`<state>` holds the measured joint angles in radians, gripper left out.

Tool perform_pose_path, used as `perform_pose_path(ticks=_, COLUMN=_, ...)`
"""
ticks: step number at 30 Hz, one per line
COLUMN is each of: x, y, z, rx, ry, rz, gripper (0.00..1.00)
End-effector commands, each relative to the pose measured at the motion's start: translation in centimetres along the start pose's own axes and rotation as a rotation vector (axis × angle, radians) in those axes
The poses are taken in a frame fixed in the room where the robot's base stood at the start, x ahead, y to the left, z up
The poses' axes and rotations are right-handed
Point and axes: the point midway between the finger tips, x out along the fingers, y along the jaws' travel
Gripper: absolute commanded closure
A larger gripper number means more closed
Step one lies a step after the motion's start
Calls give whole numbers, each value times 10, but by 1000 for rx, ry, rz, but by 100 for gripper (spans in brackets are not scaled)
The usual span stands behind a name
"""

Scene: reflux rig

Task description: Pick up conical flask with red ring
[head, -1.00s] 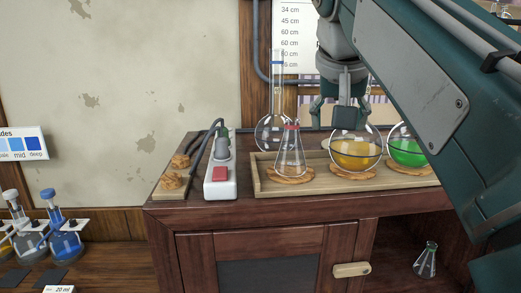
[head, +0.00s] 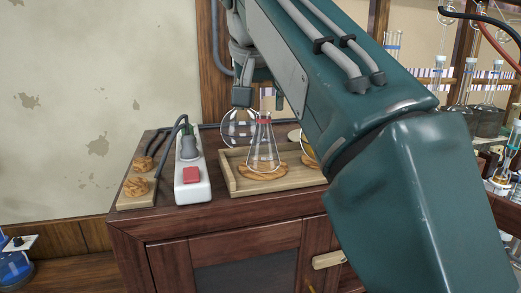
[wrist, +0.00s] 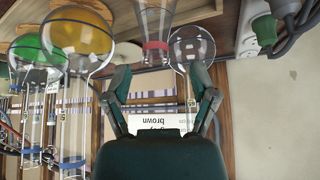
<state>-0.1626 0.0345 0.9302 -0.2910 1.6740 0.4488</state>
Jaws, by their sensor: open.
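The conical flask with the red ring (head: 263,150) is clear and stands upright on a cork ring in the wooden tray. In the wrist view it appears upside down (wrist: 157,20), its red-ringed neck (wrist: 155,45) pointing toward my gripper. My gripper (head: 262,98) is open and empty, close above the flask's neck and partly hidden by my arm in the head view. In the wrist view the neck lies beyond the gap between the open fingertips (wrist: 160,78), with no contact visible.
A clear round flask (head: 238,128) stands just behind the conical flask, close to one finger. A yellow-filled flask (wrist: 85,32) and a green-filled flask (wrist: 28,60) stand on the other side. A power strip (head: 192,178) lies left of the tray (head: 228,180).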

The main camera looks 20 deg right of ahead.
Motion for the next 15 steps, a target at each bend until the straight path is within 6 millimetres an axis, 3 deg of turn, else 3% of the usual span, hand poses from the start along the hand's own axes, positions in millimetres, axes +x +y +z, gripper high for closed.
perform_pose_path(ticks=10, x=44, y=4, z=-3, rx=4, ry=-3, rz=-1, gripper=25)
perform_pose_path(ticks=15, x=54, y=0, z=-2, rx=2, ry=1, rz=-1, gripper=25)
